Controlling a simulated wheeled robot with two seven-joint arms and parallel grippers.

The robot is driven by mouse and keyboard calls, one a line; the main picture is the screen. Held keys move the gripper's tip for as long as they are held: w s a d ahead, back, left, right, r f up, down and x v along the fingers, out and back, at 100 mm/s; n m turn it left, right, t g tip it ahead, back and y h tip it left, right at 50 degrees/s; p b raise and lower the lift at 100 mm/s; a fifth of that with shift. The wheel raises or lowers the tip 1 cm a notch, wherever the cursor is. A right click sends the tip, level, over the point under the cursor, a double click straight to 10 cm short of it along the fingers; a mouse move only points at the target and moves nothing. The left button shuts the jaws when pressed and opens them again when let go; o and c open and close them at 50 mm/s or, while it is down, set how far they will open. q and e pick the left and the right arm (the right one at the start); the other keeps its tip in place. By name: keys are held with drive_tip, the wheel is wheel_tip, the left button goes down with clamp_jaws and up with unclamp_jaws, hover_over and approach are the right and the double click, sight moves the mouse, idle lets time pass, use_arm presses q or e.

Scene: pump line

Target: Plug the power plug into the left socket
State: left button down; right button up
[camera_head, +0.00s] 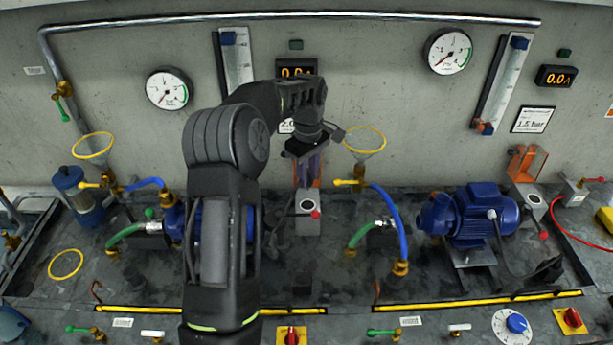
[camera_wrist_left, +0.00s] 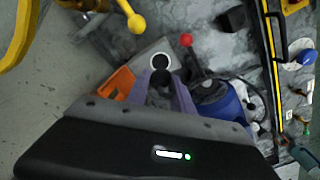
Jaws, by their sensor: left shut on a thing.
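My left gripper (camera_head: 305,170) reaches over from the left and points down above the left socket, with its purple-grey fingers shut. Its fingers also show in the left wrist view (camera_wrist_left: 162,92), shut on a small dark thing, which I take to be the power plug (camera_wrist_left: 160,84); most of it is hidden. The left socket (camera_head: 307,206) is a grey box with a round opening, a red-knobbed lever and an orange flap behind it. In the wrist view the socket opening (camera_wrist_left: 160,62) lies just beyond the fingertips. I cannot tell any contact. My right gripper is out of view.
A second socket (camera_head: 528,196) with a raised orange flap stands at right beside a blue motor (camera_head: 470,215). A yellow-rimmed funnel (camera_head: 364,142) and blue hose (camera_head: 392,215) stand right of my gripper. My arm hides much of the left motor.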

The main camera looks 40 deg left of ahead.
sight(308, 205)
use_arm(q)
drive_tip(key=shift+f, duration=0.1)
drive_tip(key=shift+f+b, duration=1.1)
drive_tip(key=shift+f, duration=0.35)
drive_tip(key=shift+f+b, duration=1.1)
drive_tip(key=shift+f, duration=0.6)
drive_tip(key=shift+f+b, duration=0.5)
drive_tip(key=shift+f, duration=0.4)
drive_tip(key=c, duration=1)
unclamp_jaws()
drive_tip(key=shift+r+p, duration=2.15)
drive_tip(key=shift+r, duration=0.9)
